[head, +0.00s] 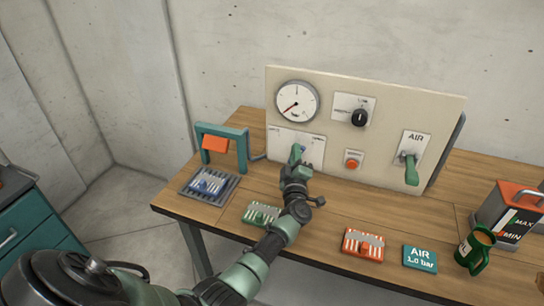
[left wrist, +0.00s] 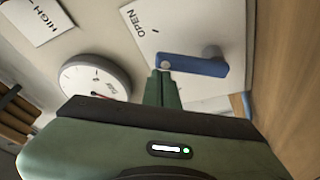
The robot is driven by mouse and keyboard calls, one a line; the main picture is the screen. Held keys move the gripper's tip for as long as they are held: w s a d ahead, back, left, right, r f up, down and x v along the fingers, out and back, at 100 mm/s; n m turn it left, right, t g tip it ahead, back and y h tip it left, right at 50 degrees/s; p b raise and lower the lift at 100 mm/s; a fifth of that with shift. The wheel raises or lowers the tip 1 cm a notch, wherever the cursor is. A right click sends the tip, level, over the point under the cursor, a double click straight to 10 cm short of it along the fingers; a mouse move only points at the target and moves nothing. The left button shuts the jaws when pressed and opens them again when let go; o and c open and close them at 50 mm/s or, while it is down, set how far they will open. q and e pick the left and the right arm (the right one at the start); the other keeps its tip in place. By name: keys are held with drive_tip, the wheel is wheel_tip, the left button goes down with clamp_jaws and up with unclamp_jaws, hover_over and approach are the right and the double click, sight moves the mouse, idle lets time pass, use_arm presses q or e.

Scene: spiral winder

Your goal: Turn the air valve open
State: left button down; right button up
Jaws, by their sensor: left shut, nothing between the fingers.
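A blue lever (left wrist: 190,63) stands out from a white plate marked OPEN (left wrist: 150,30) in the left wrist view. In the head view this plate (head: 316,150) is low on the panel's left, and my gripper mostly hides the lever. My left gripper (head: 296,152) is shut and empty. In the left wrist view its fingertips (left wrist: 163,75) are at the lever's free end; I cannot tell whether they touch. A separate plate marked AIR (head: 415,138), at the panel's right, carries a green handle (head: 411,170) hanging down. My right gripper is out of view.
A gauge (head: 297,101) with its red needle toward lower left, a black knob (head: 359,117) and a red button (head: 352,160) share the panel. A teal frame (head: 242,150), an orange-striped block (head: 363,245), an AIR 1.0 bar card (head: 420,259) and a green mug (head: 474,252) stand on the bench.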

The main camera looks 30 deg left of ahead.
use_arm(q)
drive_tip(key=shift+w+d+f+m+t+b, duration=0.1)
drive_tip(key=shift+d+f+m+t+b, duration=0.2)
drive_tip(key=shift+m, duration=0.45)
drive_tip(key=shift+w+d+f+m+t+b, duration=0.1)
drive_tip(key=shift+d+m+b, duration=0.2)
drive_tip(key=shift+m, duration=0.45)
drive_tip(key=shift+d, duration=0.1)
drive_tip(key=shift+r, duration=0.1)
